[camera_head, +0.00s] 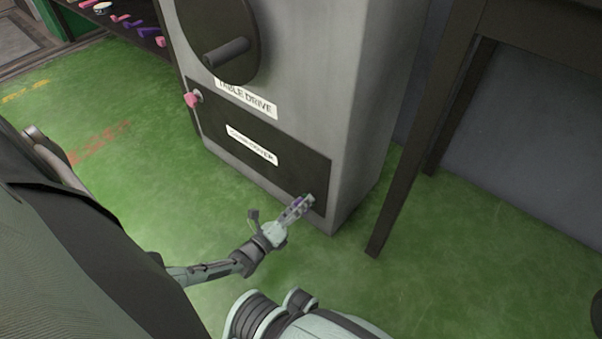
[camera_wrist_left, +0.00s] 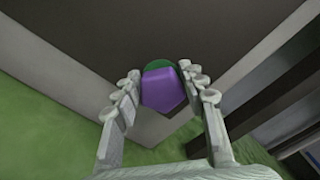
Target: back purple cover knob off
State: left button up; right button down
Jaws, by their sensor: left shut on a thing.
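The purple knob (camera_wrist_left: 165,90) shows between the two fingers in the left wrist view, with a green round piece (camera_wrist_left: 158,66) behind it. In the head view it is mostly covered by my left gripper (camera_head: 302,204), at the lower right corner of the dark cover panel (camera_head: 290,172). The panel lies flat against the front of the grey cabinet (camera_head: 375,95). My left gripper (camera_wrist_left: 162,82) is shut on the purple knob, one finger on each side. My right gripper is not in view.
A pink knob (camera_head: 191,99) sits at the panel's upper left. Above is a dark handwheel with a crank handle (camera_head: 227,52). A dark table leg (camera_head: 405,165) stands right of the cabinet. A shelf (camera_head: 125,22) with small coloured pieces is at the upper left. The green floor (camera_head: 470,270) is clear in front.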

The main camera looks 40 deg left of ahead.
pick_arm(q)
jog(key=shift+c, duration=0.3)
jog(key=n, duration=0.6)
jog(key=shift+a+f+n, duration=0.1)
jog(key=shift+f+n, duration=0.1)
jog(key=shift+n, duration=0.1)
jog(key=n, duration=0.5)
jog(key=shift+f, duration=0.15)
jog(key=n, duration=0.5)
jog(key=shift+f+n, duration=0.1)
jog(key=shift+n, duration=0.3)
jog(key=n, duration=0.5)
jog(key=shift+d+f+n, duration=0.1)
jog(key=shift+d+n, duration=0.2)
jog(key=o, duration=1.2)
jog(key=shift+c, duration=0.2)
